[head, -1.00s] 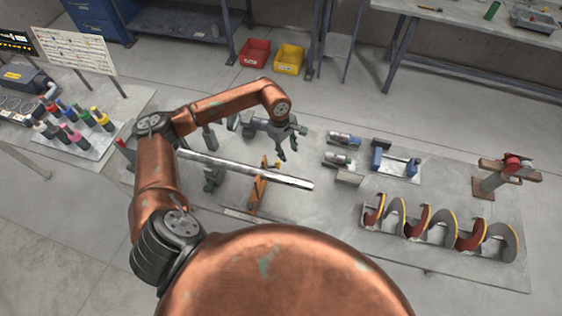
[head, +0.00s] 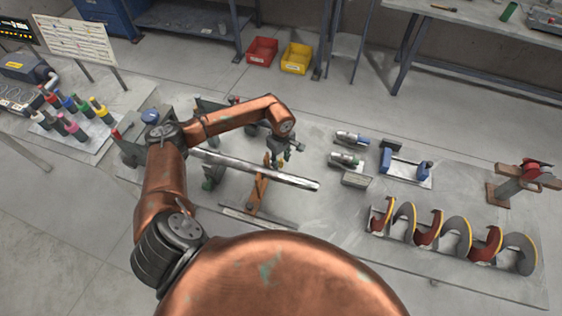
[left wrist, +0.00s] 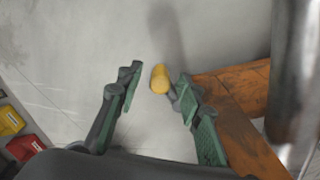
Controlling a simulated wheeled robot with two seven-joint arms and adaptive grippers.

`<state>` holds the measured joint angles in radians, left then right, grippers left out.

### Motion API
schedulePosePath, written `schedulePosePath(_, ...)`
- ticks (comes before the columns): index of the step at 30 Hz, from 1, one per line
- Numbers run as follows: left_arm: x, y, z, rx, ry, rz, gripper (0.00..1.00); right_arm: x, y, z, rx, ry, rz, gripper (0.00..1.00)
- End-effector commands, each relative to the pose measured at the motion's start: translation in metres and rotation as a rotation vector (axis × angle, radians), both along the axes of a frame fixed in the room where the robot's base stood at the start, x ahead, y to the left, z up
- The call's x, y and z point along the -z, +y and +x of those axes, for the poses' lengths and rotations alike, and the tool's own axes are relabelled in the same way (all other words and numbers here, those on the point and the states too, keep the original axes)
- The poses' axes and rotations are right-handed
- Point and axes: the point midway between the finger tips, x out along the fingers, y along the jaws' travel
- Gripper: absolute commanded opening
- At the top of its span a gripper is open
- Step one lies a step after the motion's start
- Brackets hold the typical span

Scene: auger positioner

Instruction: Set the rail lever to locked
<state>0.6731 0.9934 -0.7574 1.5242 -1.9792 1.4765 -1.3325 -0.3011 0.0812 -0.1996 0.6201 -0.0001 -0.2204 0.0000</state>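The rail lever shows in the left wrist view as a yellow knob (left wrist: 160,78) on a short dark stem. The stem is beside the orange stand (left wrist: 235,115), which also shows in the head view (head: 257,194). My left gripper (left wrist: 160,92) is open, with the knob seen in the gap between its two green-grey fingers, nearer the right one. I cannot tell whether either finger touches it. My right gripper is not in view.
A long shiny shaft (head: 250,169) runs close beside my left gripper. Motors (head: 345,160), a blue clamp-like fixture (head: 407,165) and an auger with red and grey flights (head: 455,240) occupy the table's right part. Red (head: 262,51) and yellow bins (head: 296,59) stand on the floor.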

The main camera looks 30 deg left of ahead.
Motion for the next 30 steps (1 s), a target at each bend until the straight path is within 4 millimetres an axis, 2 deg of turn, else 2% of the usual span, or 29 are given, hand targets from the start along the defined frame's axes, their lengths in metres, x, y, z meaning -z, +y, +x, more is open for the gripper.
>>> schedulePosePath(4,0.0083,-0.0002,-0.0002,-0.001,0.000,-0.001,0.34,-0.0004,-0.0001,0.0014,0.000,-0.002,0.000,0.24)
schedulePosePath(12,0.0093,-0.0001,-0.0001,0.000,0.000,0.000,0.33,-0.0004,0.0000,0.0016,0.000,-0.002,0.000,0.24)
schedulePosePath(26,0.0091,-0.0001,-0.0001,0.000,0.000,0.000,0.02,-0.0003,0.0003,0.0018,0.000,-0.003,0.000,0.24)
schedulePosePath(30,0.0090,0.0000,0.0000,0.000,0.000,0.000,0.00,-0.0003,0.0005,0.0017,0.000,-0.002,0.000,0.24)
